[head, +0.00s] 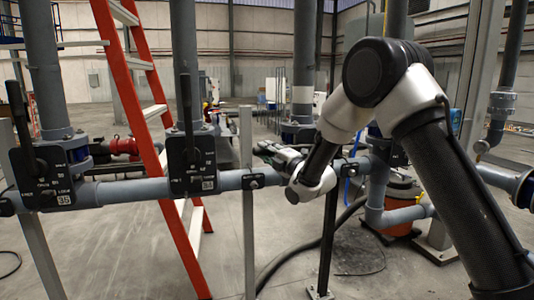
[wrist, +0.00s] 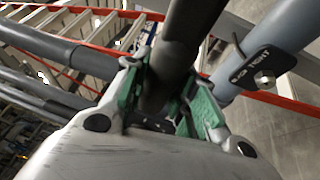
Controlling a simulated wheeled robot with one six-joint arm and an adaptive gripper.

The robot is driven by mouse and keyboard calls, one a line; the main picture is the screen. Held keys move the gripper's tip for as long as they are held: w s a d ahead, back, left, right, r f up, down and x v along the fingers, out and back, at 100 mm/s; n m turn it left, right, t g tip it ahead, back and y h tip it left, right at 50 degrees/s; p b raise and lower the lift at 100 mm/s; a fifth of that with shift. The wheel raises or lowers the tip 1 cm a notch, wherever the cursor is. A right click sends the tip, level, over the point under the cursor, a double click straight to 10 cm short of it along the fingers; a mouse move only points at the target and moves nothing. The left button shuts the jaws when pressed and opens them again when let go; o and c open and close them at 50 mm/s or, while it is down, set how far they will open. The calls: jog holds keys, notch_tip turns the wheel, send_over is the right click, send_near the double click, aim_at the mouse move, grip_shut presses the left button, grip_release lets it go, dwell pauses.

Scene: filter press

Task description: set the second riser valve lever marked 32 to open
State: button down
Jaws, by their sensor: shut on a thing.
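My gripper (head: 277,155) is at mid-height by the horizontal grey pipe, left of my forearm in the head view. In the wrist view its green-padded fingers (wrist: 172,98) are shut around a dark bar (wrist: 190,35), which looks like a lever handle. The bar's valve and number cannot be read in either view. In the head view, a black valve plate (head: 205,160) with an upright lever (head: 185,95) stands left of my gripper. Another plate (head: 48,180) with a dark lever (head: 18,105) is at far left. I cannot make out a 32; my arm hides part of the row.
An orange ladder (head: 150,115) leans between the two left risers. Grey posts (head: 247,200) hold the horizontal pipe (head: 125,191). In the wrist view a small black label plate (wrist: 260,65) is beside a pipe at right. A black hose (head: 310,240) lies on the floor.

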jog(key=r+m, duration=0.1)
jog(key=r, duration=0.1)
jog(key=d+r+m+t, duration=0.1)
jog(key=r+m, duration=0.1)
jog(key=r, duration=0.1)
jog(key=r+m+t, duration=0.1)
jog(key=r, duration=0.1)
jog(key=shift+w+d+r+m, duration=0.2)
jog(key=shift+d+r+m, duration=0.1)
jog(key=shift+r, duration=0.1)
jog(key=w+d+r+m+t+h, duration=0.2)
jog(key=d+r+m, duration=0.4)
jog(key=d+m, duration=0.3)
jog(key=w+d+r+m+t+h, duration=0.3)
jog(key=d+r+m+h, duration=0.4)
jog(key=d+m, duration=0.3)
jog(key=shift+w+m, duration=0.7)
jog(key=shift+d+r, duration=0.1)
jog(key=shift+d, duration=0.05)
jog(key=c, duration=1.1)
grip_release()
jog(key=shift+d, duration=0.1)
